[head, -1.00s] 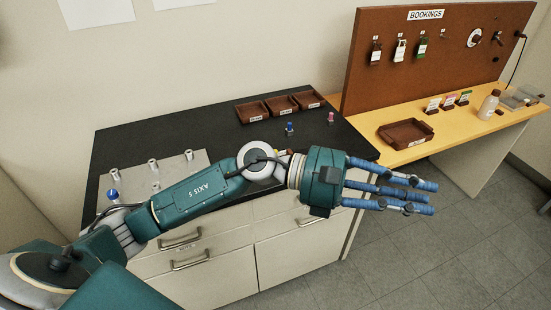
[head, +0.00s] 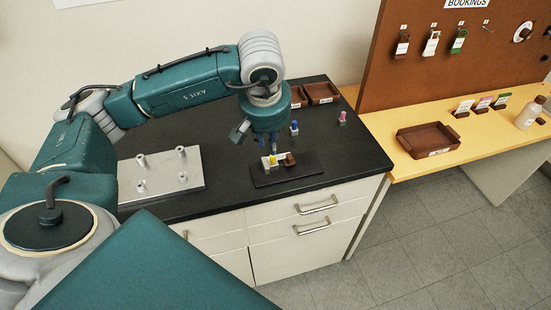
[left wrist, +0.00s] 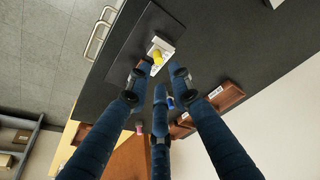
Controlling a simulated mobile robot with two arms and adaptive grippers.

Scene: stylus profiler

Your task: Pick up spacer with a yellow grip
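The spacer with a yellow grip (head: 273,161) stands at the left part of a dark stand (head: 300,179) on the black bench top. In the left wrist view its yellow grip (left wrist: 157,54) shows just beyond my fingertips, on a white piece. My left gripper (head: 262,150) points down above the stand, its blue fingers close to the spacer. The wrist view shows its three fingers (left wrist: 160,80) spread and nothing between them. Whether a finger touches the spacer cannot be told. My right gripper is not in view.
A brown knob (head: 290,159) sits on the stand, right of the spacer. A blue-topped piece (head: 294,128) and a pink one (head: 342,118) stand behind. A grey plate with posts (head: 160,172) lies left. Brown trays (head: 322,93) are at the back.

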